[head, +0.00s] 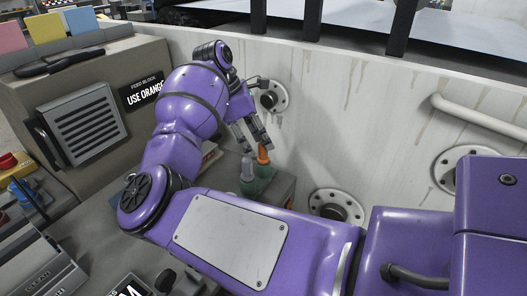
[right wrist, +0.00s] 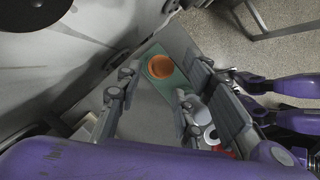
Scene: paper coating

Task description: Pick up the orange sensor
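The orange sensor (head: 263,154) stands upright in a green holder (head: 262,183) on a grey ledge beside the stained white wall. In the right wrist view it shows from above as an orange disc (right wrist: 160,67) on the green holder (right wrist: 183,78). My right gripper (head: 254,138) is just above and beside the sensor in the head view. In the right wrist view the gripper (right wrist: 158,88) has its fingers spread apart, with the disc beyond and between the tips. Contact is not visible.
A grey sensor-like piece (head: 247,168) stands close to the orange one. The white wall (head: 330,130) with round flanges (head: 335,206) is close on the right. A beige feed block (head: 133,75) with a vent grille and "USE ORANGE" sign stands at left.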

